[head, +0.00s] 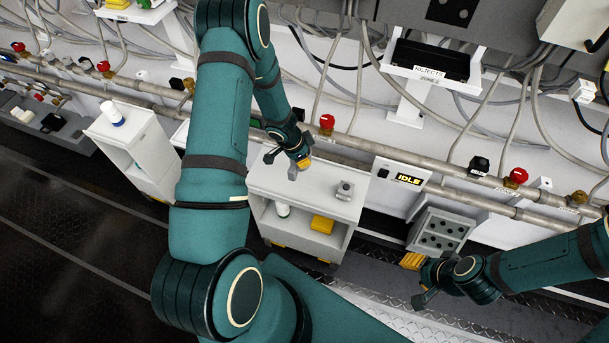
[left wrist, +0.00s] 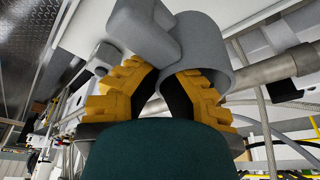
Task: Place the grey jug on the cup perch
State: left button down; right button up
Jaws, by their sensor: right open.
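The grey jug (left wrist: 240,52) fills the top of the left wrist view, with its round open body tilted over the fingers. A small grey block (head: 345,190), possibly the cup perch, stands on the cabinet top, to the right of the jug. My right gripper (head: 414,280) is open and empty at lower right.
The white cabinet (head: 315,206) holds a white cup (head: 283,210) and a yellow box (head: 322,224) on its shelf. An IDLE sign (head: 408,179) and a grey holed rack (head: 438,237) stand to its right. Pipes with red knobs (head: 327,122) run behind.

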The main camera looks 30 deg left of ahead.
aim_at(303, 170)
pick_arm(q)
jog(key=shift+f+b, duration=1.3)
jog(key=shift+f, duration=1.8)
jog(key=shift+f, duration=0.2)
jog(key=c, duration=1.1)
grip_release()
jog(key=shift+c, duration=0.2)
jog(key=shift+r, duration=0.1)
